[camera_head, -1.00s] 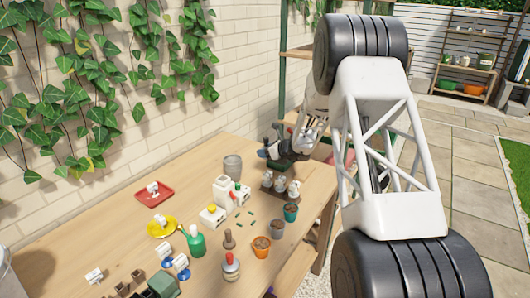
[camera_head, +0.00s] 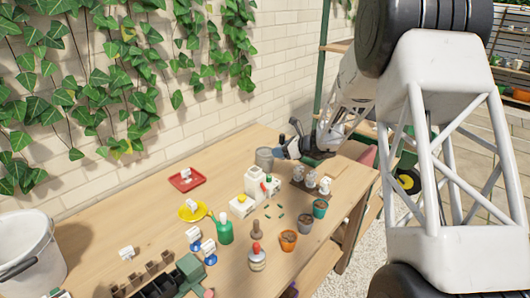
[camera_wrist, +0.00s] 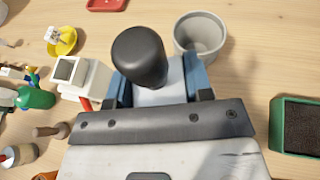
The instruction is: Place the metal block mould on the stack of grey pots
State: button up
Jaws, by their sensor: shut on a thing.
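The metal block mould (camera_wrist: 163,93) is in my gripper (camera_wrist: 160,92). In the wrist view its black rounded handle (camera_wrist: 140,57) rises between the two blue fingers, and a light grey part shows below it. In the head view my gripper (camera_head: 291,147) is seen small at the far end of the bench, with the mould's dark handle (camera_head: 296,127) above it. The stack of grey pots (camera_wrist: 201,36) stands upright just beyond the right finger in the wrist view. In the head view the stack (camera_head: 264,158) is close to the left of my gripper. The mould's underside is hidden.
A white box-like item (camera_head: 254,181) and a green bottle (camera_head: 224,231) stand nearer on the bench. A green tray of dark soil (camera_wrist: 274,125) lies right in the wrist view. A red tray (camera_head: 187,188) lies at the back left, with bare wood between.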

jog(key=s+a+r+n+g, duration=0.1)
jog(key=s+a+r, duration=0.1)
jog(key=s+a, duration=0.2)
jog(key=shift+s+n+g+y, duration=0.3)
jog(key=shift+s+g, duration=0.1)
jog(key=shift+s, duration=0.65)
send_over(264, 151)
jog(key=shift+w+a+f, duration=0.1)
jog(key=shift+w+f, duration=0.05)
jog(key=shift+f, duration=0.65)
jog(key=shift+f, duration=0.1)
jog(key=shift+f, duration=1.65)
jog(key=shift+f, duration=0.15)
jog(key=o, duration=1)
